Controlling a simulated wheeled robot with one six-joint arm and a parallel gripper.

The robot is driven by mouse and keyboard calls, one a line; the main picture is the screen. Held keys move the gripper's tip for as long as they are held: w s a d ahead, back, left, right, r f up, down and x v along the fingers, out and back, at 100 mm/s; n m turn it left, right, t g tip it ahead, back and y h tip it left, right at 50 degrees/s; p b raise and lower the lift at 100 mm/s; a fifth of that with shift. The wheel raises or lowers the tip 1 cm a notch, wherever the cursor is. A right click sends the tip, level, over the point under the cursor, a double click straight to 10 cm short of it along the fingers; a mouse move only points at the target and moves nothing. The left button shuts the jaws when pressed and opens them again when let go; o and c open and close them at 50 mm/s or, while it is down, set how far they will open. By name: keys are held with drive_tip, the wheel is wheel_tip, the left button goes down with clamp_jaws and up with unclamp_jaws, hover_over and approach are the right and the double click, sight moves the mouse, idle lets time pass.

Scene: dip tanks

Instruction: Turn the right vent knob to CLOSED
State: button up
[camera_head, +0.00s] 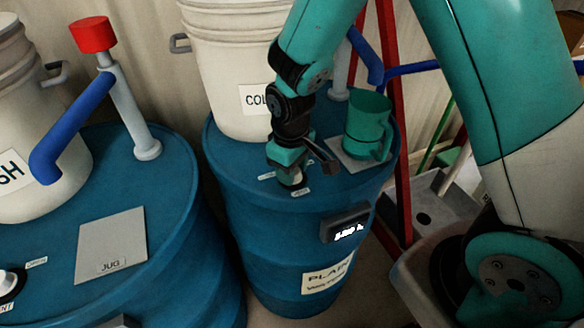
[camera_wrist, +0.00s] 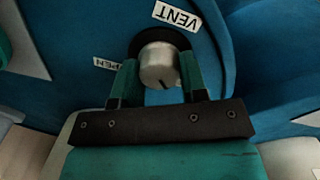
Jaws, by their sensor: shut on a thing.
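The right vent knob (camera_wrist: 157,58) is a silvery round knob on a black base, on the blue drum lid. In the wrist view a dark mark on it faces the bottom of the picture. A VENT label (camera_wrist: 177,15) lies above it, and an OPEN label (camera_wrist: 106,63) lies to its left, partly behind a finger. I cannot see a CLOSED label in the wrist view. My gripper (camera_wrist: 159,78) has one finger on each side of the knob and is shut on it. In the head view my gripper (camera_head: 291,170) points down at the knob, which is mostly hidden.
A teal jug (camera_head: 368,125) stands on a grey pad at the right of the same drum (camera_head: 235,200). A white bucket (camera_head: 232,55) stands behind. A dark display box (camera_head: 345,222) is on the drum's side. The left drum (camera_head: 185,205) carries another vent knob (camera_head: 10,282).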

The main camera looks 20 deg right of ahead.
idle(0.4)
drive_tip(key=o, duration=0.9)
drive_tip(key=shift+r, duration=0.1)
drive_tip(key=r+b, duration=0.1)
drive_tip(key=r, duration=0.7)
drive_tip(key=r+b, duration=0.1)
drive_tip(key=r, duration=0.8)
drive_tip(key=shift+s+a+r, duration=0.15)
drive_tip(key=shift+s, duration=0.05)
drive_tip(key=s+a+y, duration=0.1)
drive_tip(key=s, duration=0.5)
drive_tip(key=s+a+y, duration=0.1)
drive_tip(key=s+y, duration=0.1)
drive_tip(key=s, duration=0.4)
drive_tip(key=s+a+r+n+y, duration=0.1)
drive_tip(key=s+a, duration=0.1)
drive_tip(key=s, duration=0.4)
drive_tip(key=shift+y, duration=0.3)
